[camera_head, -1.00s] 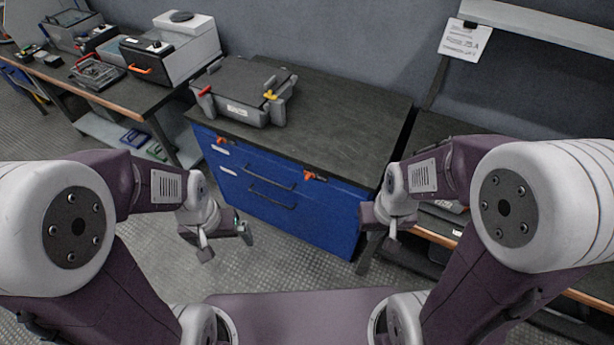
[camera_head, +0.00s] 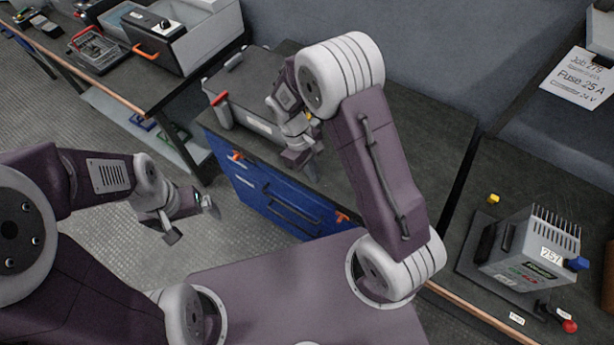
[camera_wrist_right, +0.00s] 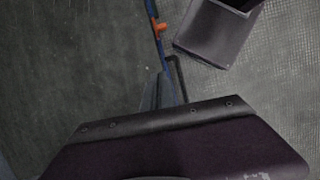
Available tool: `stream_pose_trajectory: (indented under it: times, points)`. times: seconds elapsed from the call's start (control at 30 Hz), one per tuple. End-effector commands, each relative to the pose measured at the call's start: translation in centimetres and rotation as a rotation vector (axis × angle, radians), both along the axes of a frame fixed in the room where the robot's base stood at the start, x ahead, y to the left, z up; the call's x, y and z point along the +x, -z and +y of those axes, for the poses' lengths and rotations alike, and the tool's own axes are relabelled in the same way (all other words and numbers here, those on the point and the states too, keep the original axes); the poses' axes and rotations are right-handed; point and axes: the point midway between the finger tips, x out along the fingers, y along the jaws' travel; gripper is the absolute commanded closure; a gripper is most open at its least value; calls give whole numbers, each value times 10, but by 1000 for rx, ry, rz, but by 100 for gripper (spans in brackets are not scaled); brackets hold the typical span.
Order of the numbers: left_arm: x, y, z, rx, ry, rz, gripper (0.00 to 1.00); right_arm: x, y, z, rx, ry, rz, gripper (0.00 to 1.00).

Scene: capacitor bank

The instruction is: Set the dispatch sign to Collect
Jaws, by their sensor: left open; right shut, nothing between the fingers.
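I cannot make out a dispatch sign in either view. In the head view my left gripper (camera_head: 192,224) is open and empty, above the floor left of the blue cabinet (camera_head: 262,192). My right gripper (camera_head: 301,168) is shut and empty, over the front part of the cabinet's dark top, in front of the grey case. In the right wrist view the right gripper's fingers (camera_wrist_right: 165,88) show near the cabinet's front edge, with an orange latch (camera_wrist_right: 160,28) beyond them.
A grey case (camera_head: 258,100) with a red handle stands on the cabinet, partly hidden by my right arm. A grey device (camera_head: 530,250) stands on the right bench, below a job card (camera_head: 580,78). The left bench (camera_head: 100,85) holds equipment. Floor between is clear.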

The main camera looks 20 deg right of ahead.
Motion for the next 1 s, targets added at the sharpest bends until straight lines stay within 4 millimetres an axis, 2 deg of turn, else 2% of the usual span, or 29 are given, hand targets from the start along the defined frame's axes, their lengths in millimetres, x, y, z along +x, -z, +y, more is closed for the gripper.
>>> stream_pose_trajectory:
  times: [0.03, 0.17, 0.5, 0.63, 1.0]
  points:
    - [0, 2, 0, 0, 0, 1, 2, -5, 13, 5, -8, -20, 29, 100]
    - [0, 2, 0, 0, 0, 1, 2, -18, 29, 10, -21, -49, 76, 100]
    - [0, 2, 0, 0, 0, 1, 2, -20, 30, 13, -22, -57, 78, 100]
    - [0, 4, 0, 0, 0, 1, 2, -24, 41, 10, -22, -57, 80, 100]
    - [0, 12, 0, 0, 0, 1, 2, -47, 114, -9, -23, -55, 82, 100]
